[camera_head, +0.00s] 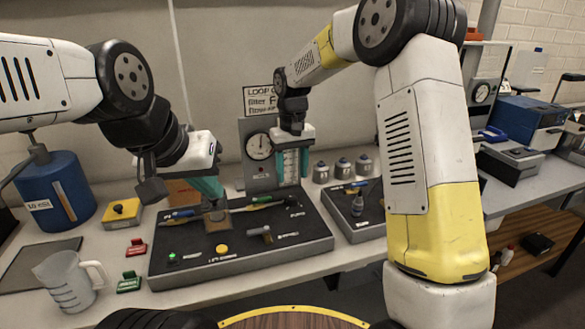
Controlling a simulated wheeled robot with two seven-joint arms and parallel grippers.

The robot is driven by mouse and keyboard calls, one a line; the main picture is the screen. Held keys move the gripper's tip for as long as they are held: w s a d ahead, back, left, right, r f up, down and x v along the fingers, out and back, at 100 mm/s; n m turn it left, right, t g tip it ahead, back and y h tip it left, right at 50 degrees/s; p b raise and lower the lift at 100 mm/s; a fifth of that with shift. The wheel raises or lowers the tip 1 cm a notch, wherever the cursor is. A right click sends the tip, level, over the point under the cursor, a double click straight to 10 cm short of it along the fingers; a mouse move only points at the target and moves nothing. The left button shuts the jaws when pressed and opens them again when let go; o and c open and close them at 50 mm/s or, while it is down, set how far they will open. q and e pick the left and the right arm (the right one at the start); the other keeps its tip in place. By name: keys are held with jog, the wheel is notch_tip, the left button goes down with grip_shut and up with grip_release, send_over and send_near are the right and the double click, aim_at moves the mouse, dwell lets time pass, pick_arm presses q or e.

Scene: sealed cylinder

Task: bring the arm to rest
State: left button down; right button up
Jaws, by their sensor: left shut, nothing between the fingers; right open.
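My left gripper (213,207) points down over the left part of a black panel board (250,250). It is shut, and its fingertips are just above or at a small brown block (217,222); I cannot tell whether they touch. My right gripper (292,168) hangs open at the back of the board, with its teal fingers apart in front of a clear graduated tube (292,162). A grey upright plate with a round gauge (260,147) stands just left of it. My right arm's yellow and white links fill the right centre and hide part of the bench.
A blue drum (56,195), yellow box (121,213) and clear jug (70,282) stand at left. A red tag (135,247) and a green tag (129,282) lie beside the board. A second black board (352,215) and several small jars stand right.

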jog(key=s+d+r+m+t+y, duration=0.1)
jog(key=s+d+r+t, duration=0.1)
jog(key=s+d+r, duration=0.6)
jog(key=s+d+r+m+t+y, duration=0.15)
jog(key=s+d+r, duration=0.35)
jog(key=s, duration=0.5)
jog(key=s+d+m+t, duration=0.1)
jog(key=s+t, duration=0.1)
jog(key=s, duration=0.6)
jog(key=shift+s+d+f+t, duration=0.25)
jog(key=shift+s+f+t, duration=0.05)
jog(key=shift+s+t, duration=0.1)
